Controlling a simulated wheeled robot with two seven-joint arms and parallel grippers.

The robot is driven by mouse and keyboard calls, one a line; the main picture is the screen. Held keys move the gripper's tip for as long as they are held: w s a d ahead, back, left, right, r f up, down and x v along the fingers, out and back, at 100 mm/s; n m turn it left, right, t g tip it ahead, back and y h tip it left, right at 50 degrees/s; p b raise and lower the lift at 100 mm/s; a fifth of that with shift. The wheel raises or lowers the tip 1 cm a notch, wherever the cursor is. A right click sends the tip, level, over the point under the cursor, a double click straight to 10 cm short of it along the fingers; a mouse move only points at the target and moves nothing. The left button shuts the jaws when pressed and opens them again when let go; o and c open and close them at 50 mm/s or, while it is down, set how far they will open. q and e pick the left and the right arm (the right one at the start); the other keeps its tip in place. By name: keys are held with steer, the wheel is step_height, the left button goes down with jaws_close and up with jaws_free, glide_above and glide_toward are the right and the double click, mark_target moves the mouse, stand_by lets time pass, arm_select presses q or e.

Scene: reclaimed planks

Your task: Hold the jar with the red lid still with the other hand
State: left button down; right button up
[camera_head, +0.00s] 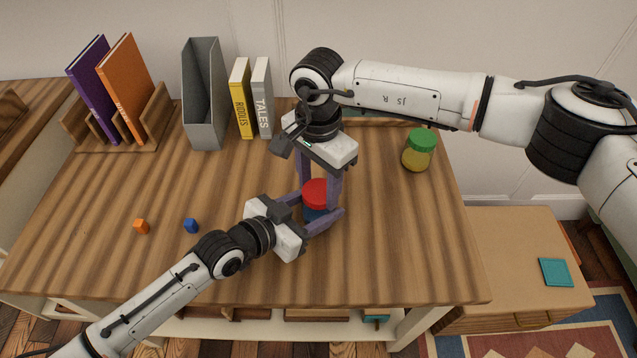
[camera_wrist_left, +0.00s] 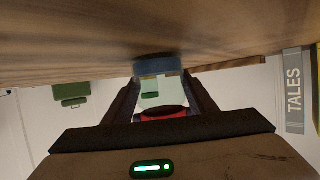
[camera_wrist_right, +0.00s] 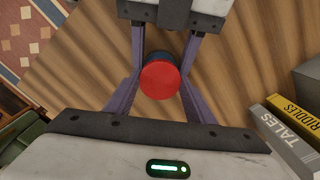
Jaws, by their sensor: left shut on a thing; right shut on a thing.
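The jar with the red lid (camera_head: 316,188) stands upright on the wooden table, with a dark blue body below the lid. In the left wrist view the jar (camera_wrist_left: 158,68) appears upside down between the fingers, its red lid partly hidden. My left gripper (camera_head: 320,208) reaches in from the left, low down, and is shut on the jar's body. My right gripper (camera_head: 319,186) comes from above and is shut on the jar near its lid. In the right wrist view the round red lid (camera_wrist_right: 161,80) sits between the purple fingers.
A jar with a green lid (camera_head: 418,152) stands at the right. A book rack (camera_head: 120,145), grey file holder (camera_head: 204,100), yellow book (camera_head: 241,100) and grey book (camera_head: 262,100) line the back. The front right is clear.

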mark_target(318, 191)
steer(key=shift+r, duration=0.15)
stand_by(0.3)
steer(key=shift+r, duration=0.95)
steer(key=shift+r, duration=2)
arm_select(q)
steer(key=c, duration=0.7)
jaws_free()
